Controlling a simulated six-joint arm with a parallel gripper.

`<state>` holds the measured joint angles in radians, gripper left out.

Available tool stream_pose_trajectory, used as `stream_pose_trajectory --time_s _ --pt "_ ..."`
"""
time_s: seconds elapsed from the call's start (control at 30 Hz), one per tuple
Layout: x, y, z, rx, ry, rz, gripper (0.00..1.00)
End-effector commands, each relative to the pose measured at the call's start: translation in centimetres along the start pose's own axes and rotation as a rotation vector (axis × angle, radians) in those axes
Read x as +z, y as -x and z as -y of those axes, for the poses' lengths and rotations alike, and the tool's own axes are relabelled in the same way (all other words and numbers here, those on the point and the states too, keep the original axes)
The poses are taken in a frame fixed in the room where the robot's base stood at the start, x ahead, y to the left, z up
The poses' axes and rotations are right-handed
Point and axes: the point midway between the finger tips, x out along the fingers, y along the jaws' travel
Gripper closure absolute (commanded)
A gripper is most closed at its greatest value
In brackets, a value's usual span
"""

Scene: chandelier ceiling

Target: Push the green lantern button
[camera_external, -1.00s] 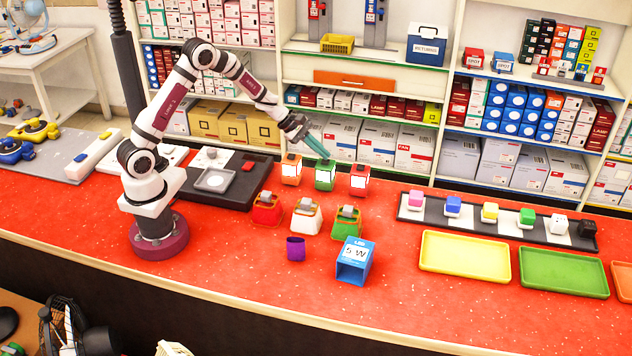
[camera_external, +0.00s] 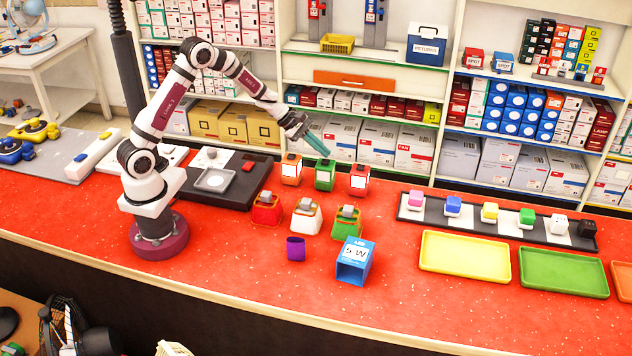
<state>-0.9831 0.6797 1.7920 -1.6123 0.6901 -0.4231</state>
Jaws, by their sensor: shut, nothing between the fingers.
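The green lantern (camera_external: 325,175) stands upright on the red counter, between the orange lantern (camera_external: 291,170) and the red lantern (camera_external: 359,180). It has a pale, lit-looking front panel and a green top. My gripper (camera_external: 325,152) is shut and empty. Its teal fingers point down and to the right, with their tips just above the top of the green lantern. The button itself is too small to make out, and a thin gap seems to show between the tips and the lantern.
Red, white and green holders (camera_external: 306,218) stand in front of the lanterns, with a purple cup (camera_external: 296,248) and a blue box (camera_external: 355,262) nearer the camera. A scale (camera_external: 215,180) is at the left. Yellow (camera_external: 465,257) and green (camera_external: 563,272) trays lie at the right.

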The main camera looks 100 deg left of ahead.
Motion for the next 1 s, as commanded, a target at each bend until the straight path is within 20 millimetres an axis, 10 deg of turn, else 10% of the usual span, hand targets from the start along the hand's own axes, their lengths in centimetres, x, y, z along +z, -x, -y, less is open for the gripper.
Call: stream_pose_trajectory --time_s 1.0 --pt "3.1 4.3 -3.1 0.0 0.0 0.0 1.0"
